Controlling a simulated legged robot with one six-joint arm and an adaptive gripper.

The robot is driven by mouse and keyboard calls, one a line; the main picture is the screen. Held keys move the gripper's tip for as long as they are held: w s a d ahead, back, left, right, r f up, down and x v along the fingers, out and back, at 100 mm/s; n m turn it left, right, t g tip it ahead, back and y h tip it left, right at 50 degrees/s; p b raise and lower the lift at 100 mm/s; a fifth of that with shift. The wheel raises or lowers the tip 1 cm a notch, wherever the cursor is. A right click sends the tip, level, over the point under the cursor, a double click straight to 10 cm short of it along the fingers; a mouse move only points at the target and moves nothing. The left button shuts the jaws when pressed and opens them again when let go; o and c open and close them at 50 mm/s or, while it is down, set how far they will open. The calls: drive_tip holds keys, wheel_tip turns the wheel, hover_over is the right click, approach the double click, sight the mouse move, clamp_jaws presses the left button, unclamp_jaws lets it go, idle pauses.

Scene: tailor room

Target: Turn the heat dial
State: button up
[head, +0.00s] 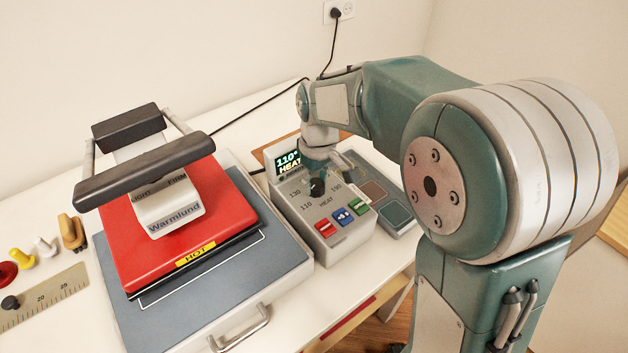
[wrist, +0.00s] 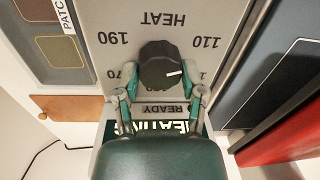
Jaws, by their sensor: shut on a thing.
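The heat dial (wrist: 160,66) is a round black knob with a white pointer mark on the grey control box (head: 325,208). In the wrist view, which is upside down, its mark points right, towards a partly hidden number below the 110. My gripper (wrist: 160,80) has one finger on each side of the dial and is shut on it. In the head view the dial (head: 318,187) sits under my gripper (head: 322,170), which partly covers it. The box's screen (head: 289,162) shows 110° and part of a word starting HEAT; the wrist view shows HEATING.
A red heat press (head: 190,235) with a raised black handle (head: 145,172) stands left of the box. Red, blue and green buttons (head: 343,216) line the box's front. A patch tray (head: 392,212) lies right.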

sight(319, 183)
drive_tip(key=m, duration=0.4)
drive_tip(key=shift+s+d+f+m, duration=0.15)
drive_tip(key=shift+m, duration=0.15)
drive_tip(key=m, duration=0.4)
drive_tip(key=shift+m, duration=0.4)
drive_tip(key=o, duration=1.2)
drive_tip(key=shift+c, duration=0.2)
drive_tip(key=shift+r, duration=0.45)
wheel_tip(319, 183, up, 11)
drive_tip(key=shift+d, duration=0.2)
